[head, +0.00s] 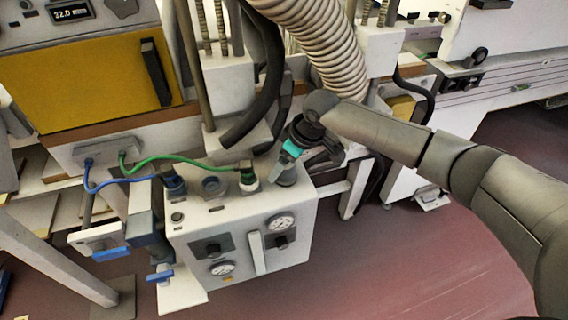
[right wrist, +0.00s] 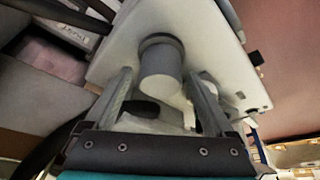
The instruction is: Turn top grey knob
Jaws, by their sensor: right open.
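The grey knob (head: 286,178) stands on the top of the white box (head: 240,222), near its back right corner. In the right wrist view it is a round grey cylinder (right wrist: 161,72) on a white face. My right gripper (head: 281,167) reaches in from the right and is right at the knob, partly covering it in the head view. In the right wrist view my right gripper (right wrist: 161,80) is open, one finger on each side of the knob, with visible gaps. How far down the fingers reach around it is hard to tell. My left gripper is out of view.
Green (head: 175,160) and blue hoses plug into the box top left of the knob. A large ribbed duct (head: 320,45) and a black hose (head: 262,95) hang behind. The box front has gauges (head: 281,221) and dark knobs. Open floor lies at right.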

